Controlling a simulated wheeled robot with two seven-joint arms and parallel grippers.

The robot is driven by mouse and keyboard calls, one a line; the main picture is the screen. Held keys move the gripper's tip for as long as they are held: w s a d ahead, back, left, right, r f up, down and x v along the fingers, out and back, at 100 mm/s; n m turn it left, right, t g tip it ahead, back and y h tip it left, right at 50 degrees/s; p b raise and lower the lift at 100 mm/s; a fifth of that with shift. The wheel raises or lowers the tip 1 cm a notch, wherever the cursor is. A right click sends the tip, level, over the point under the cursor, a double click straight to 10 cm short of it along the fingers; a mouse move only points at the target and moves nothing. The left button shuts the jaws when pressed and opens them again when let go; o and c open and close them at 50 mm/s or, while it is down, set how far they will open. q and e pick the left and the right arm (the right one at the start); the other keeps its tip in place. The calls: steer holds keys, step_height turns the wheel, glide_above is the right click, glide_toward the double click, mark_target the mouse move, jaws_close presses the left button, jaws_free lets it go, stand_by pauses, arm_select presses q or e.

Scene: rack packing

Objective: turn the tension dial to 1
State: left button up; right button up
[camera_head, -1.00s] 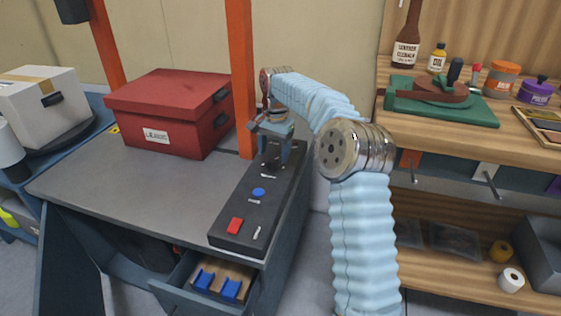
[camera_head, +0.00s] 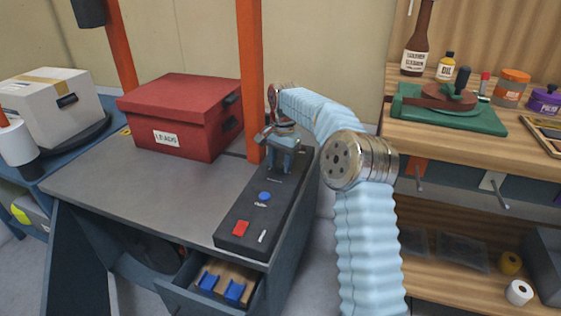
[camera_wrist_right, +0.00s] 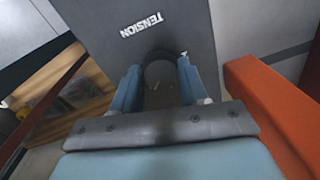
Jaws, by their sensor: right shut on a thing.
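The dark control panel (camera_head: 240,228) lies along the right side of the grey table, with a blue button, a red button and a small white-tipped lever on it. My right gripper (camera_head: 284,168) points down at the panel's far end. In the right wrist view its two blue fingers (camera_wrist_right: 160,88) are closed on either side of the dark round tension dial (camera_wrist_right: 160,58), just beside the printed word TENSION (camera_wrist_right: 141,24). The dial's pointer and number markings cannot be read. My left gripper is not in view.
An orange post (camera_head: 250,80) stands close to the left of my right gripper. A red lidded box (camera_head: 185,115) sits on the table at the left. An open drawer (camera_head: 185,298) with blue pieces is below the panel. A wooden workbench (camera_head: 450,135) stands at the right.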

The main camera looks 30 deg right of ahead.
steer(key=shift+n, duration=0.4)
steer(key=n, duration=1.2)
steer(key=shift+w+n+g, duration=0.1)
steer(key=shift+n+g, duration=0.2)
steer(key=shift+n, duration=0.1)
steer(key=n, duration=0.7)
steer(key=shift+w+g, duration=0.1)
steer(key=shift+g, duration=0.2)
steer(key=n, duration=0.6)
steer(key=shift+n, duration=0.3)
steer(key=o, duration=1)
steer(key=shift+o, duration=0.2)
steer(key=shift+r, duration=0.1)
